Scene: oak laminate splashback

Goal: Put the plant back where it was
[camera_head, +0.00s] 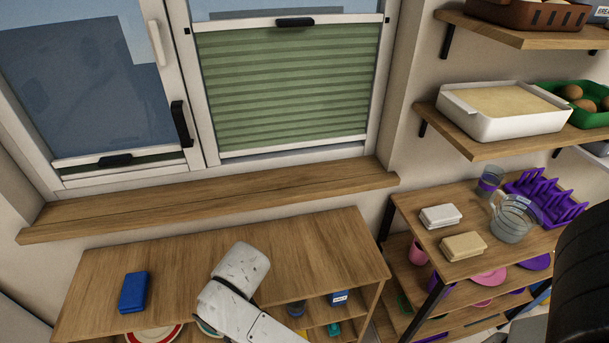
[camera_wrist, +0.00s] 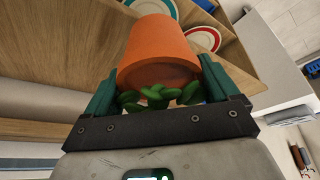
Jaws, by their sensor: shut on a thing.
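The plant's orange pot (camera_wrist: 158,45) is between the fingers of my gripper (camera_wrist: 155,72) in the wrist view. Its green leaves (camera_wrist: 155,95) point towards my palm, and the pot's base points away from it. My gripper is shut on the pot. In the head view the plant and the gripper fingers are not visible; my white arm reaches over the front of the low wooden cabinet (camera_head: 310,250). The wooden windowsill (camera_head: 215,205) above and behind the cabinet is bare.
A blue block-like item (camera_head: 134,292) lies on the cabinet top at left. Plates, including a red-rimmed one (camera_wrist: 204,39), sit in the cabinet's compartments. At right, a rack holds butter-dish-like boxes (camera_head: 440,215), a glass jug (camera_head: 513,219) and a purple rack (camera_head: 545,197). The rest of the cabinet top is clear.

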